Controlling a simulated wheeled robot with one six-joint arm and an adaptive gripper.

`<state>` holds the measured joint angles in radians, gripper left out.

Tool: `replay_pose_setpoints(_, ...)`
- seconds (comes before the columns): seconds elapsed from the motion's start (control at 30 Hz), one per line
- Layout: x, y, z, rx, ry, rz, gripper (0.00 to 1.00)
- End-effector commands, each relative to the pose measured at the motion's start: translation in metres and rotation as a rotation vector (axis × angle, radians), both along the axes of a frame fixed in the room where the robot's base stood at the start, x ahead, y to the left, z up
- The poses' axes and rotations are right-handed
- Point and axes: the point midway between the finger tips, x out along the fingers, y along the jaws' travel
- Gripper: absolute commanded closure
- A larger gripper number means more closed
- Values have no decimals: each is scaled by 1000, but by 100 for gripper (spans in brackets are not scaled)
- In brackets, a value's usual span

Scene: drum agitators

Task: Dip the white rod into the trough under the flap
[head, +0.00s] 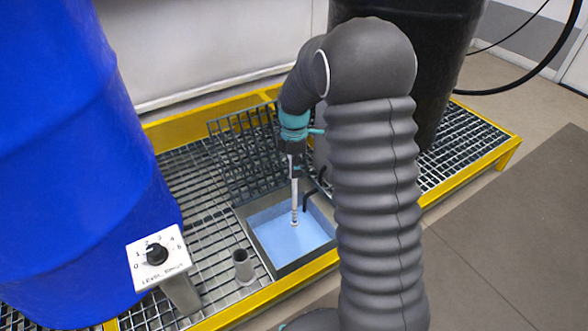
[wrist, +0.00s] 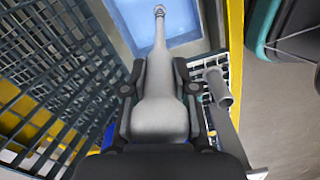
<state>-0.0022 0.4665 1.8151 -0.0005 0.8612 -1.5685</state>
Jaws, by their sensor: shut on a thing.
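My gripper (head: 292,147) points down above the trough and is shut on the thick end of the white rod (head: 294,195). In the wrist view the rod's pale grey body (wrist: 160,100) sits between the two dark fingers (wrist: 159,78), its thin end pointing away. The rod hangs nearly upright, with its lower tip over the blue liquid. Whether the tip touches the liquid I cannot tell. The trough (head: 261,256) is a square grey basin in the grating. The flap (head: 232,155), a hinged grate panel, stands raised behind the trough.
A short grey tube (head: 243,266) stands left of the trough, near a dial box (head: 158,256). A blue drum (head: 75,150) fills the left. A black drum (head: 440,70) stands behind my arm. A yellow frame (head: 222,317) edges the grating.

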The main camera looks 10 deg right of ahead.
Motion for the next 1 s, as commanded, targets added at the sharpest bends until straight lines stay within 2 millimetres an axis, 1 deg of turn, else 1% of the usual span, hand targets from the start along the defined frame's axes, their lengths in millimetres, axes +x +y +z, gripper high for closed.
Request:
replay_pose_setpoints(0.03, 0, 0, 13, 0, -2, 0, 100)
replay_pose_setpoints(0.1, 1, 0, 23, 0, -3, 0, 100)
replay_pose_setpoints(0.47, 1, 0, 70, 0, -3, 0, 100)
replay_pose_setpoints(0.6, 1, 0, 84, 0, -3, 0, 100)
replay_pose_setpoints(0.73, 1, 0, 93, 0, -2, 0, 100)
replay_pose_setpoints(1.0, 0, 0, 94, 0, -1, 0, 100)
